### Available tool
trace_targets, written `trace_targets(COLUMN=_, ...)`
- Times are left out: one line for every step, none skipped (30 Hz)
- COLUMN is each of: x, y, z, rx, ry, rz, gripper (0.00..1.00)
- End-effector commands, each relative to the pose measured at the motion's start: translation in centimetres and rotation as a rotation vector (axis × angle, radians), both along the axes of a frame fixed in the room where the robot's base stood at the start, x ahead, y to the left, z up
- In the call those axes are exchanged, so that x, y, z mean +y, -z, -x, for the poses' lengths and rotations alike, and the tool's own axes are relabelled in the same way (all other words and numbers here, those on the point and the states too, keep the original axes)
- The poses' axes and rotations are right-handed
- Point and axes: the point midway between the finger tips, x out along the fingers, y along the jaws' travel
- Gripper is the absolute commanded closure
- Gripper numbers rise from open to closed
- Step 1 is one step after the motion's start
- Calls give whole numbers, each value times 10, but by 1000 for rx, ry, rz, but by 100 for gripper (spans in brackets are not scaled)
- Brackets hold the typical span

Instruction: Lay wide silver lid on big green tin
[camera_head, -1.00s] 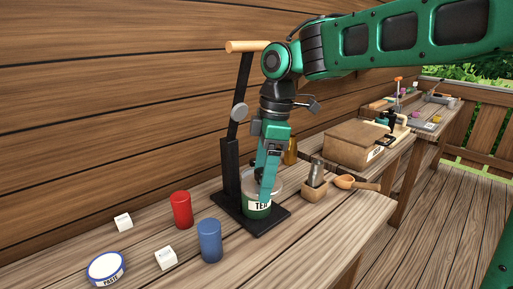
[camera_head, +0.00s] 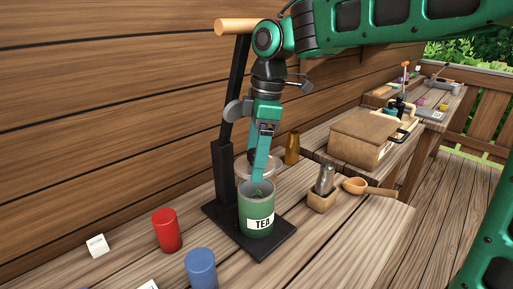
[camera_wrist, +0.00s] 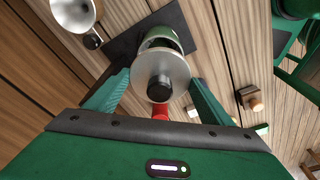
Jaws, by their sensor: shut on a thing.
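The big green tin (camera_head: 257,218), labelled TEA, stands upright on a black stand base; its open mouth faces up. My gripper (camera_head: 257,178) is above and behind the tin's mouth, shut on the wide silver lid (camera_head: 243,168). In the wrist view the lid (camera_wrist: 173,68) is a round silver disc with a black knob, between my fingers. It hides part of the tin (camera_wrist: 183,40), whose dark opening shows past the lid's edge.
A black post with a wooden handle (camera_head: 243,27) rises close behind the tin. Red (camera_head: 166,231) and blue (camera_head: 201,268) cylinders and a white block (camera_head: 97,245) stand to the left. A small wooden holder (camera_head: 322,200), a wooden scoop (camera_head: 356,186) and a brass cup (camera_head: 292,148) are to the right.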

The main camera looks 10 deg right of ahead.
Motion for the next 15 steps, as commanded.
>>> trace_targets(x=-1, y=0, z=0, rx=-1, ry=2, rz=0, gripper=48)
trace_targets(x=-2, y=0, z=0, rx=0, ry=4, rz=0, gripper=48)
trace_targets(x=-4, y=0, z=-1, rx=0, ry=6, rz=0, gripper=48)
trace_targets(x=-5, y=0, z=-1, rx=0, ry=8, rz=0, gripper=48)
trace_targets(x=-6, y=0, z=-1, rx=0, ry=10, rz=0, gripper=48)
trace_targets(x=-8, y=0, z=-2, rx=0, ry=12, rz=0, gripper=48)
trace_targets(x=-9, y=0, z=-2, rx=0, ry=12, rz=0, gripper=48)
trace_targets(x=-9, y=0, z=-2, rx=-1, ry=9, rz=0, gripper=48)
trace_targets(x=-10, y=0, z=-2, rx=-2, ry=2, rz=0, gripper=48)
trace_targets(x=-11, y=0, z=-2, rx=-2, ry=-7, rz=0, gripper=48)
trace_targets(x=-11, y=1, z=-2, rx=-2, ry=-7, rz=0, gripper=48)
trace_targets(x=-11, y=3, z=-2, rx=-1, ry=-6, rz=0, gripper=48)
trace_targets(x=-11, y=5, z=-2, rx=-1, ry=-6, rz=0, gripper=48)
trace_targets(x=-11, y=7, z=-2, rx=0, ry=-6, rz=0, gripper=48)
trace_targets(x=-11, y=9, z=-1, rx=1, ry=-7, rz=0, gripper=48)
